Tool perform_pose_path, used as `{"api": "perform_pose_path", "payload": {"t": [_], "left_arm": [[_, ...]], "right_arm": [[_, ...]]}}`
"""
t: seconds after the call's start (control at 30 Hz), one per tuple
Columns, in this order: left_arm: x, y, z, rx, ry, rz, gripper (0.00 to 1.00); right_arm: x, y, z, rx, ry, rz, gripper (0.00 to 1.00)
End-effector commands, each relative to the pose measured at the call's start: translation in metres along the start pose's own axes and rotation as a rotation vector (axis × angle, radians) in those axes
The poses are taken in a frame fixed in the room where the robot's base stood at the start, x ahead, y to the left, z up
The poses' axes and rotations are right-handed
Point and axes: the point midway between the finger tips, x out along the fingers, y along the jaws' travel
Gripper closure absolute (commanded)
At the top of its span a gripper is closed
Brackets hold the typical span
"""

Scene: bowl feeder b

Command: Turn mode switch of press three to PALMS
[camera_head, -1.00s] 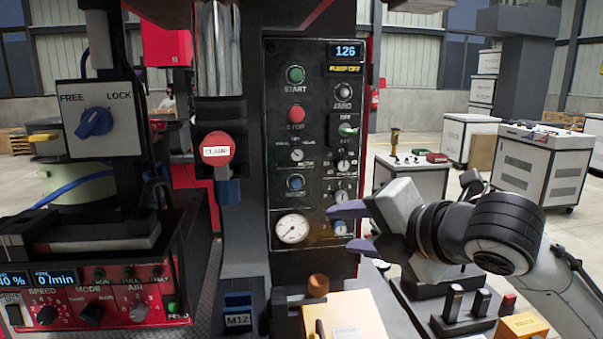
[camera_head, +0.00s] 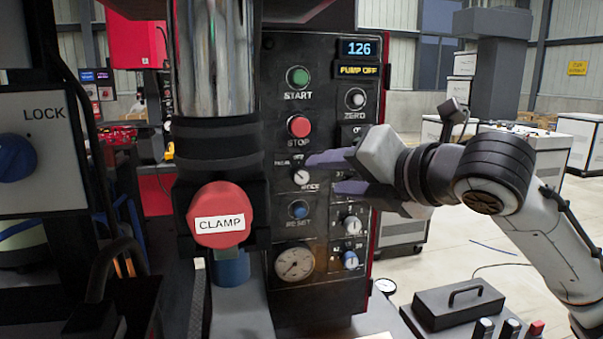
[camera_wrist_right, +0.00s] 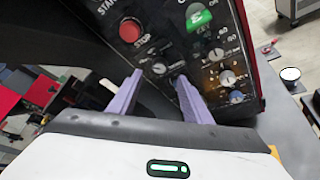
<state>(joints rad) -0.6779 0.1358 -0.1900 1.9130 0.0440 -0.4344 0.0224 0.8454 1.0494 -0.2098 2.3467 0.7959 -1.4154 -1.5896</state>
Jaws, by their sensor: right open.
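The mode switch (camera_head: 301,176) is a small round pale knob on the black press panel (camera_head: 285,125), with small lettering around it and "MODE" at its lower right. Its exact pointer setting is too small to read. My right gripper (camera_head: 325,173) is open and empty, its purple fingers pointing left, with the upper tip close to the upper right of the knob. In the right wrist view the knob (camera_wrist_right: 159,68) appears between the two fingertips (camera_wrist_right: 160,78). I cannot tell whether they touch the panel. My left gripper is out of view.
A red STOP button (camera_head: 299,126) and green START button (camera_head: 298,77) sit above the knob, a blue RESET button (camera_head: 299,210) below. A red CLAMP knob (camera_head: 219,215) stands out at the left. A dark box with a handle (camera_head: 458,302) is at lower right.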

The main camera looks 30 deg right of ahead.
Motion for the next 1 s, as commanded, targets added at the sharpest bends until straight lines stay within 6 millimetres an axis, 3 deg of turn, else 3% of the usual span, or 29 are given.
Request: {"api": "perform_pose_path", "payload": {"t": [0.2,0.4,0.83,1.0], "left_arm": [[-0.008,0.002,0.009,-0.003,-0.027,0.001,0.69],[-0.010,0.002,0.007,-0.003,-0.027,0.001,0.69],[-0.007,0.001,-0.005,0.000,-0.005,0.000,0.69],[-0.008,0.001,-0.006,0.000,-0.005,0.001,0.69]], "right_arm": [[0.043,0.001,-0.001,0.005,0.005,0.000,0.55],[0.072,0.001,-0.001,0.002,0.003,-0.001,0.55],[0.084,0.000,-0.001,0.000,0.000,0.000,0.55],[0.084,0.000,-0.001,0.000,0.000,0.000,0.82]]}}
